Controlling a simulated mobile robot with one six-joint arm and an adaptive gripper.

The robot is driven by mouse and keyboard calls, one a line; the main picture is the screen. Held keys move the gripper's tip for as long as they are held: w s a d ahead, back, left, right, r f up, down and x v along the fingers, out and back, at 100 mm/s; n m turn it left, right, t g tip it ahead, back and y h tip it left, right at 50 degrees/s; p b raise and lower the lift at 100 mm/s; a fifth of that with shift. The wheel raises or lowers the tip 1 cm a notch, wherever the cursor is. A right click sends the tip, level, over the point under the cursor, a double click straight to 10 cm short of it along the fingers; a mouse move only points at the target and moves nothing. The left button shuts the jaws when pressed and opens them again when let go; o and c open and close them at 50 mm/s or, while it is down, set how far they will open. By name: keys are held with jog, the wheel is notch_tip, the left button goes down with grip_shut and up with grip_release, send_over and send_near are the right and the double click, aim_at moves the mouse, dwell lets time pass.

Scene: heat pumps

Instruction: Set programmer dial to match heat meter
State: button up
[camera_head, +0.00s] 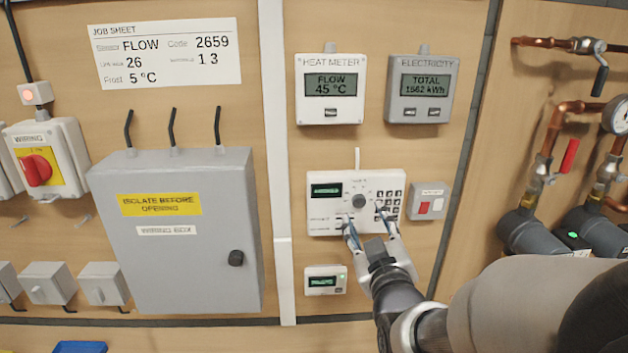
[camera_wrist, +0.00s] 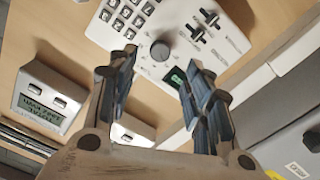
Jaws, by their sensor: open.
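The heat meter (camera_head: 330,90) is a white box at the upper middle, and its display reads FLOW 45 °C. Below it is the white programmer (camera_head: 325,214) with a small dark green display whose text is too small to read. Its round dark dial (camera_head: 360,201) is at mid-panel, and it also shows in the wrist view (camera_wrist: 160,49). A keypad is on its right side. My gripper (camera_head: 366,220) is open and empty in front of the programmer's lower part. In the wrist view, my gripper's fingers (camera_wrist: 160,66) are spread, with the dial visible beyond and between them.
An electricity meter (camera_head: 422,90) reads TOTAL 1562 kWh. A switch box with red and white buttons (camera_head: 429,201) is right of the programmer; a small thermostat-like unit (camera_head: 325,281) is below. A job sheet (camera_head: 165,55) and a grey wiring box (camera_head: 185,265) are left, copper pipes (camera_head: 560,115) right.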

aim_at(360, 203)
jog(key=p, duration=0.3)
jog(key=shift+w+r, duration=0.2)
jog(key=shift+w, duration=0.1)
jog(key=w, duration=0.2)
jog(key=w+p, duration=0.1)
jog(key=w, duration=0.2)
jog(key=shift+w+f, duration=0.2)
jog(key=shift+w, duration=0.15)
jog(key=shift+c, duration=0.2)
jog(key=c, duration=1)
